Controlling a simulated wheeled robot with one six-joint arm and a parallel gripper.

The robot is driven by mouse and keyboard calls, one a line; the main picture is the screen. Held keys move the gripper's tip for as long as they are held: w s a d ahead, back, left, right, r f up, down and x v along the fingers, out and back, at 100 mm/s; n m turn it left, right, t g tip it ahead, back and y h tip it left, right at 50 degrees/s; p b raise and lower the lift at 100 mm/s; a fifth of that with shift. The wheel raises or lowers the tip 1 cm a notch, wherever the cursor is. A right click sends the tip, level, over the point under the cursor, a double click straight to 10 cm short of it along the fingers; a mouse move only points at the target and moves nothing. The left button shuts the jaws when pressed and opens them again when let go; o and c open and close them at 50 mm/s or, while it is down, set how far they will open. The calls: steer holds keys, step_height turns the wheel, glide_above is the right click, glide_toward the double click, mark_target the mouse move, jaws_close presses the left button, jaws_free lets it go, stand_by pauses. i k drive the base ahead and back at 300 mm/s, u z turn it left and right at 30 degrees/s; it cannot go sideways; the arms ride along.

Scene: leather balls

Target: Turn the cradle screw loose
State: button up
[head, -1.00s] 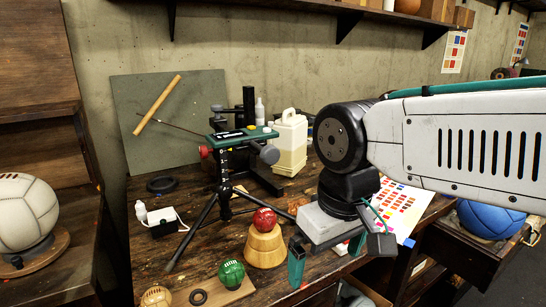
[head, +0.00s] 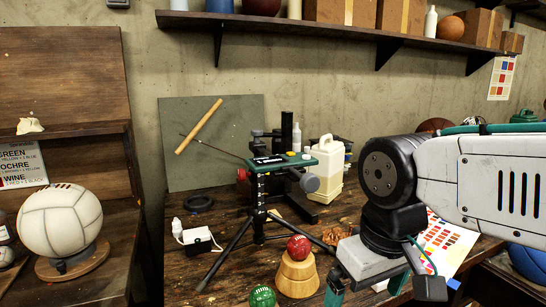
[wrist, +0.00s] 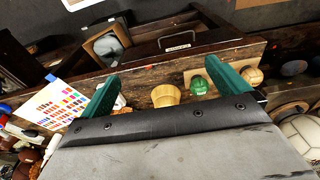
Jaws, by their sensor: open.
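A tripod (head: 259,215) stands on the workbench with a green-topped head (head: 280,161). The head has a red knob (head: 243,175) on its left and a grey round knob (head: 309,183) on its right; I cannot tell which, if either, is the cradle screw. My gripper (head: 383,288) is open and empty, to the right of and nearer than the tripod, pointing down. Its green fingers are spread in the wrist view (wrist: 160,88), where neither the tripod head nor its knobs can be made out.
A red ball (head: 299,247) sits on a wooden stand (head: 296,276), left of my gripper. A green ball (head: 262,297) is at the front edge. A cream jug (head: 326,169) stands behind the grey knob. A white ball (head: 61,221) rests on the left bench.

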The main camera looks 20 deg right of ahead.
mark_target(309, 183)
steer(key=z, duration=1.75)
steer(key=k, duration=0.95)
steer(key=u, duration=1.2)
steer(key=i, duration=0.5)
steer(key=z, duration=0.05)
